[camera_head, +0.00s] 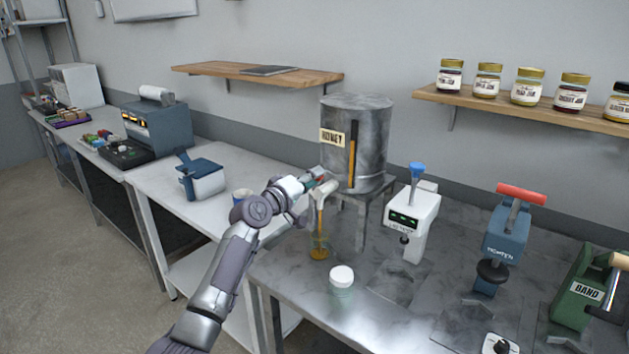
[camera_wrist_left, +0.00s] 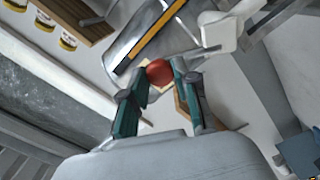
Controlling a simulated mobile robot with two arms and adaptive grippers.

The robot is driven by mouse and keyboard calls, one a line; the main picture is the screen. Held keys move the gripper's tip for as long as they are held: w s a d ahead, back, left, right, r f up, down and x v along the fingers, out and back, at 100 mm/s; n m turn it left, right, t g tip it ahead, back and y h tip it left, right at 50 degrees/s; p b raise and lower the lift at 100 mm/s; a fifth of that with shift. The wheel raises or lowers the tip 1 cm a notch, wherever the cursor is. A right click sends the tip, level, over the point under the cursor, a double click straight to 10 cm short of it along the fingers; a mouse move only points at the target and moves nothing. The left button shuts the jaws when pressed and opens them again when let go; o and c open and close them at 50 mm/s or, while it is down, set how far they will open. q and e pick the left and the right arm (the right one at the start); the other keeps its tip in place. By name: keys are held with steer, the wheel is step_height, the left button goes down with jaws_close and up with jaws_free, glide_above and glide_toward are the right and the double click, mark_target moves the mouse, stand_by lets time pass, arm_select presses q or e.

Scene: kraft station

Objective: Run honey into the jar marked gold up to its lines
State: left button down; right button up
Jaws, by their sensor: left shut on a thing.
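The grey honey tank (camera_head: 370,130) stands on a metal stand, with a HONEY label and an amber level strip. My left gripper (camera_head: 314,182) is at its tap, shut on the red tap knob (camera_wrist_left: 158,72), which sits between the fingers in the left wrist view. Below the pale spout (camera_head: 325,193), an amber stream runs down into a glass jar (camera_head: 319,246). Honey shows in the jar's bottom part; its lines and any gold mark are too small to make out. My right gripper is not in view.
A white-lidded jar (camera_head: 342,278) stands in front on the steel table. To the right are a white machine with a blue funnel (camera_head: 413,220), a blue TIGHTEN press (camera_head: 503,240) and a green BAND device (camera_head: 585,285). Labelled jars line the right shelf (camera_head: 520,105).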

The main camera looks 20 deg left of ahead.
arm_select(q)
steer(key=shift+r, duration=0.1)
stand_by(0.3)
steer(key=c, duration=0.9)
jaws_free()
steer(key=shift+o, duration=0.2)
steer(key=shift+a, duration=0.1)
steer(key=v, duration=1.2)
